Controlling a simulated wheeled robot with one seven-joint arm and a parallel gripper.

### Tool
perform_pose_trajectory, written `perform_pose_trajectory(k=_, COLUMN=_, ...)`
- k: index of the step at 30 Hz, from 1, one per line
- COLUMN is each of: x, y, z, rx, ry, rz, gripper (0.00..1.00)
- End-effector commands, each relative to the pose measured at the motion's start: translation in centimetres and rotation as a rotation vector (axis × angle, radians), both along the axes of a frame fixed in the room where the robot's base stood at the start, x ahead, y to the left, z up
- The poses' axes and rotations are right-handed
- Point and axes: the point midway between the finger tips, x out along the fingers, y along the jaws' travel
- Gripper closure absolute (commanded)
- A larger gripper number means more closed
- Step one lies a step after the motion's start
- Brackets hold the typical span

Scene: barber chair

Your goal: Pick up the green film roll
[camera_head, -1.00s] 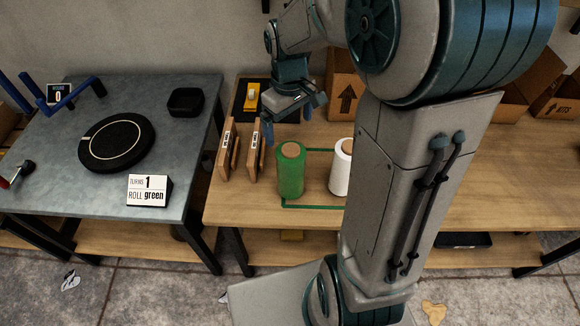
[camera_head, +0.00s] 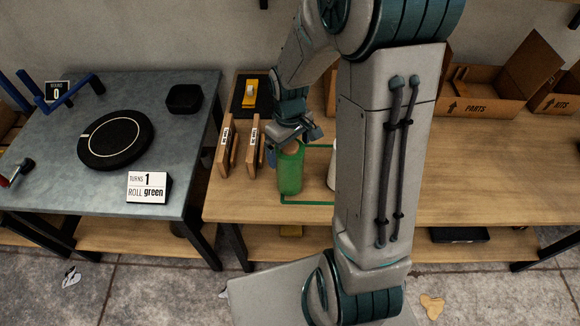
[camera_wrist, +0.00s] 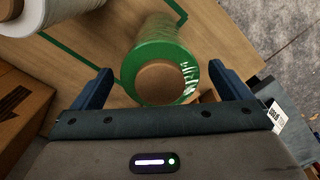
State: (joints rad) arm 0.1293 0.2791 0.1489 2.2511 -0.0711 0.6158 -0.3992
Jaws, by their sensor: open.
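The green film roll (camera_head: 290,176) stands upright on the wooden table, inside a green tape outline. In the wrist view the roll (camera_wrist: 160,52) shows from above, its brown core end facing the camera. My gripper (camera_head: 284,153) is over the top of the roll in the head view and hides part of its upper end. In the wrist view the blue fingers of my gripper (camera_wrist: 162,84) are open, one on each side of the roll's core end, with gaps showing. A sign (camera_head: 147,188) reads "TURNS 1 ROLL green".
A white film roll (camera_head: 331,177) stands just right of the green one, mostly hidden by my arm. Packed brown boards (camera_head: 252,149) stand upright close on the left. Cardboard boxes (camera_head: 480,92) sit at the back right. A black round turntable (camera_head: 115,139) is on the grey table.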

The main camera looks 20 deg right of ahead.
Motion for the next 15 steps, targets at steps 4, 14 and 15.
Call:
perform_pose_trajectory(k=4, x=0.01, y=0.00, z=0.03, rx=0.000, ry=0.000, rz=0.000, gripper=0.25)
perform_pose_trajectory(k=14, x=0.06, y=0.01, z=0.11, rx=0.000, ry=-0.002, rz=0.000, gripper=0.85)
perform_pose_trajectory(k=15, x=0.06, y=0.01, z=0.11, rx=0.000, ry=-0.002, rz=0.000, gripper=0.85)
